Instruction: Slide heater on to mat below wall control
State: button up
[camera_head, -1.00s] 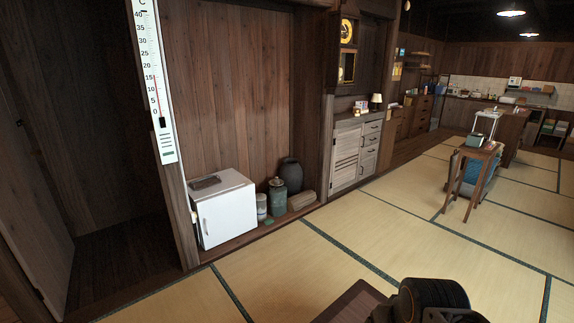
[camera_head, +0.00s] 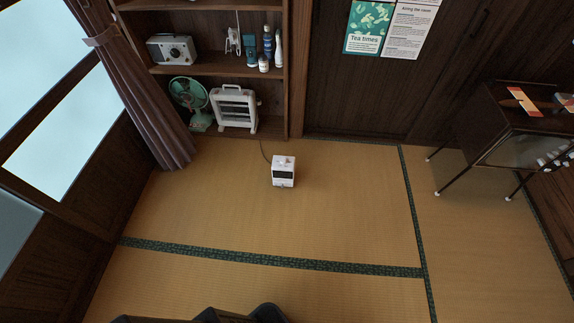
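A small white box-shaped device (camera_head: 283,172) with a dark front panel stands upright on the tatami, and a thin cord runs from it toward the shelf. A white barred heater with a top handle (camera_head: 235,107) stands on the lowest shelf beside a green fan. I cannot tell for sure which of the two is the task's heater. I see no separate mat and no wall control in this view. Only dark parts of my own arm show at the bottom edge; my gripper's fingers are not in view.
A wooden shelf unit (camera_head: 212,71) holds a green fan (camera_head: 190,103), a radio (camera_head: 173,49) and several bottles. A curtain (camera_head: 140,95) hangs by the window at left. A thin-legged TV (camera_head: 525,140) stands at right. The tatami (camera_head: 330,220) in front is clear.

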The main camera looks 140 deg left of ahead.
aim_at(286, 172)
jog(key=k, duration=0.3)
jog(key=u, duration=4)
jog(key=i, duration=0.25)
jog(key=u, duration=1.35)
jog(key=i, duration=1.9)
jog(key=u, duration=0.35)
